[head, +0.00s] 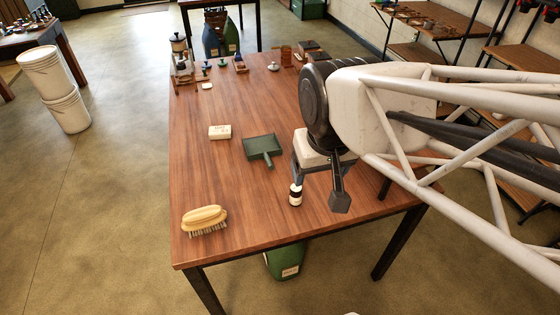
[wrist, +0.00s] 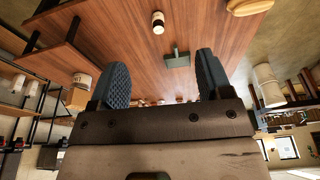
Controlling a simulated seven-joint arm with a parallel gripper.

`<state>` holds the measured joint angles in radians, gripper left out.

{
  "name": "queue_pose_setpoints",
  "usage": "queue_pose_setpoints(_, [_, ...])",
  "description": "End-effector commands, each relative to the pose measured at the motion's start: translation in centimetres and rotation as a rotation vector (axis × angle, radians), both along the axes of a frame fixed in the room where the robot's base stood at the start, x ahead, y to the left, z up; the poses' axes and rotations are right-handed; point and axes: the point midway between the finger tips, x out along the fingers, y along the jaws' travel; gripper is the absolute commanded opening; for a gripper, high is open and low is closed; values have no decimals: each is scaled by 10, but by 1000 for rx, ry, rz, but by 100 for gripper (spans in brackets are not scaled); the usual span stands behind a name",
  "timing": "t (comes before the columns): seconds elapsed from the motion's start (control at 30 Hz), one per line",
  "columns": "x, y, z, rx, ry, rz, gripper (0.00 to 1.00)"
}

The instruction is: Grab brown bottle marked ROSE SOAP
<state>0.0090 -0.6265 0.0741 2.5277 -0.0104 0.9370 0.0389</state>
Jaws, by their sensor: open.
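A small dark bottle with a white label (head: 295,194) stands upright on the wooden table (head: 200,170), near its front right part. Its label is too small to read. It also shows in the wrist view, at the top (wrist: 158,22). My gripper (head: 319,182) is above the table, just right of and above the bottle in the head view. Its two dark padded fingers are spread apart, with nothing between them. In the wrist view, the bottle lies beyond the fingertips (wrist: 162,72), apart from them.
A green dustpan (head: 263,148) lies left of my gripper, with a pale soap block (head: 220,132) beside it. A wooden brush (head: 205,220) lies at the front left. Several small items stand at the table's far end. The table between brush and bottle is clear.

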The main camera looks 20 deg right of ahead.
Motion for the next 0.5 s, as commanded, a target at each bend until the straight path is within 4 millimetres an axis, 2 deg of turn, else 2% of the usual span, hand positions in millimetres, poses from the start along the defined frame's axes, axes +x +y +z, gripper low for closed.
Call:
queue_pose_setpoints(0.27, [31,-3,-20,37,31,-172,72])
queue_pose_setpoints(0.5, [74,-8,-54,86,72,-445,72])
